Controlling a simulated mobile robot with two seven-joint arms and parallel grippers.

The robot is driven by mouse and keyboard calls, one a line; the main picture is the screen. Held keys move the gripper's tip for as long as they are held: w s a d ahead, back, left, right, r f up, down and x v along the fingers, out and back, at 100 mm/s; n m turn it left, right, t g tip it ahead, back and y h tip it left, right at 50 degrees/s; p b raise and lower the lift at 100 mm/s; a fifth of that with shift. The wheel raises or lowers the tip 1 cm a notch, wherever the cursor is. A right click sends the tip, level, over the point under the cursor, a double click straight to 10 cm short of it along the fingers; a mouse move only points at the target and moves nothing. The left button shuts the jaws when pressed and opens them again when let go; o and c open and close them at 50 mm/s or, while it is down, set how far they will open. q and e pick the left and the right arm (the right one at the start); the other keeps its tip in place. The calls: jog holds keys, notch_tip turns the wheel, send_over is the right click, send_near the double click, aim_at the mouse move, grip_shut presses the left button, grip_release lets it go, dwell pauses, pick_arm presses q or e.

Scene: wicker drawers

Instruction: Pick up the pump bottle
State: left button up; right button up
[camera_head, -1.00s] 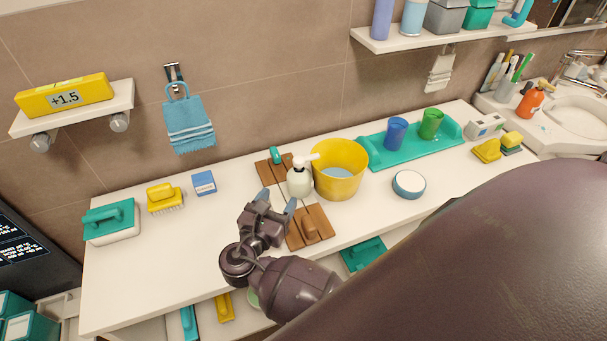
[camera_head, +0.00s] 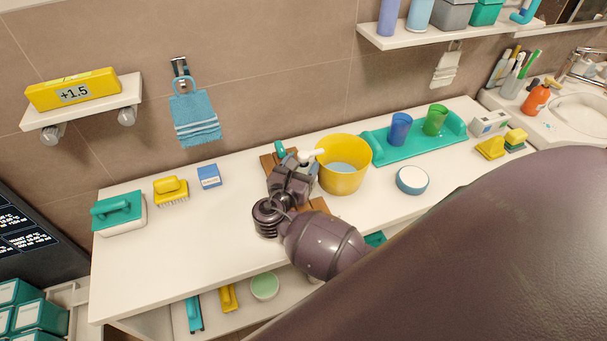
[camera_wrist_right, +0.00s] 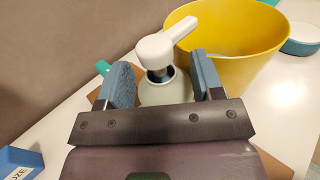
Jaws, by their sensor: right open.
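The pump bottle has a pale body and a white pump head. In the right wrist view the bottle (camera_wrist_right: 165,88) stands between the two blue finger pads of my right gripper (camera_wrist_right: 163,82), which is open around it. I cannot tell whether the pads touch it. In the head view only the white pump head (camera_head: 311,155) and a little of the bottle show; my right gripper (camera_head: 297,168) hides the rest. My left gripper is not in view.
A yellow bucket (camera_head: 343,180) stands close to the right of the bottle. Brown wooden pieces (camera_head: 320,204) lie by the gripper. A blue box (camera_head: 209,177) and a yellow brush (camera_head: 171,190) are to the left. The counter's left front is clear.

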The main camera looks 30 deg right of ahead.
jog(key=shift+w+d, duration=0.15)
jog(key=shift+d, duration=0.15)
jog(key=shift+f, duration=0.1)
grip_shut()
